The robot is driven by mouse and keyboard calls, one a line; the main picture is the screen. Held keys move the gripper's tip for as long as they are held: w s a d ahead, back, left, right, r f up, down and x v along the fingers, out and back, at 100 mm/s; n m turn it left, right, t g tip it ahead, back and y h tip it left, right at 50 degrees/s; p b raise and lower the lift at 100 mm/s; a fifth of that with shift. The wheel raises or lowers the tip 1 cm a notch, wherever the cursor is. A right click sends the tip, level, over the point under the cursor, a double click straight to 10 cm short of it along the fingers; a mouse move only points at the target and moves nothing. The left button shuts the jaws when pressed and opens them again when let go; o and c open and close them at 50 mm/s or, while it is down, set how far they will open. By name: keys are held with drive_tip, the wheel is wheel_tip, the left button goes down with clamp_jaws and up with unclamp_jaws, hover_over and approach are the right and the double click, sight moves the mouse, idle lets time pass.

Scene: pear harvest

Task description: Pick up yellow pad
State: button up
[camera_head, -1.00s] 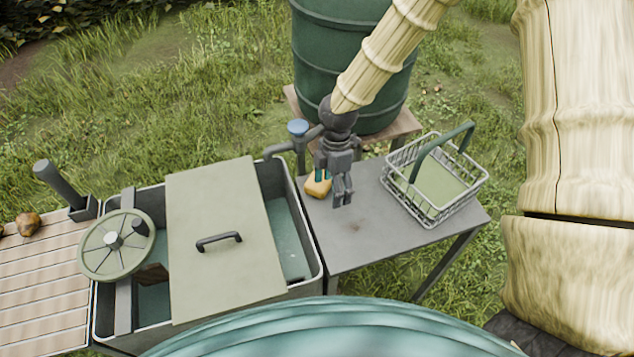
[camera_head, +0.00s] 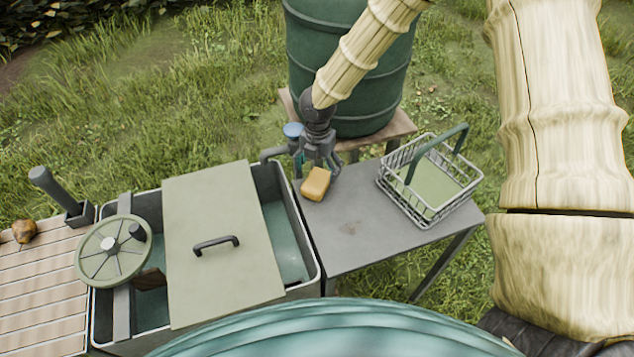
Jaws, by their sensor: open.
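The yellow pad (camera_head: 316,184) is a small yellow-orange block on the back left part of the grey side table (camera_head: 352,240). My gripper (camera_head: 318,166) is open, its fingers spread just behind and above the pad. Whether the fingers touch the pad cannot be told from this view. A small green-teal part shows between the fingers and the pad, partly hidden.
A wire basket (camera_head: 412,208) with a green handle stands on the table's right. A blue-topped tap (camera_head: 293,131) is close to my gripper's left. A basin with a lid (camera_head: 220,265) and handwheel (camera_head: 113,250) stands left. A green barrel (camera_head: 350,60) is behind. The table's front is clear.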

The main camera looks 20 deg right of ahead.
sight(318, 178)
drive_tip(key=shift+w+d+f+p, duration=0.1)
drive_tip(key=shift+f+p, duration=1.15)
drive_tip(key=shift+f, duration=1.5)
drive_tip(key=c, duration=1.2)
drive_tip(key=shift+r, duration=0.15)
drive_tip(key=shift+r+b, duration=0.85)
drive_tip(key=shift+r, duration=0.7)
drive_tip(key=s+a+b, duration=0.2)
drive_tip(key=s, duration=0.2)
drive_tip(key=s+a+r+b, duration=0.1)
drive_tip(key=s+a+b, duration=0.1)
drive_tip(key=s, duration=0.3)
drive_tip(key=s+a+b, duration=0.2)
drive_tip(key=s+a, duration=0.2)
drive_tip(key=s, duration=0.1)
drive_tip(key=shift+r, duration=0.3)
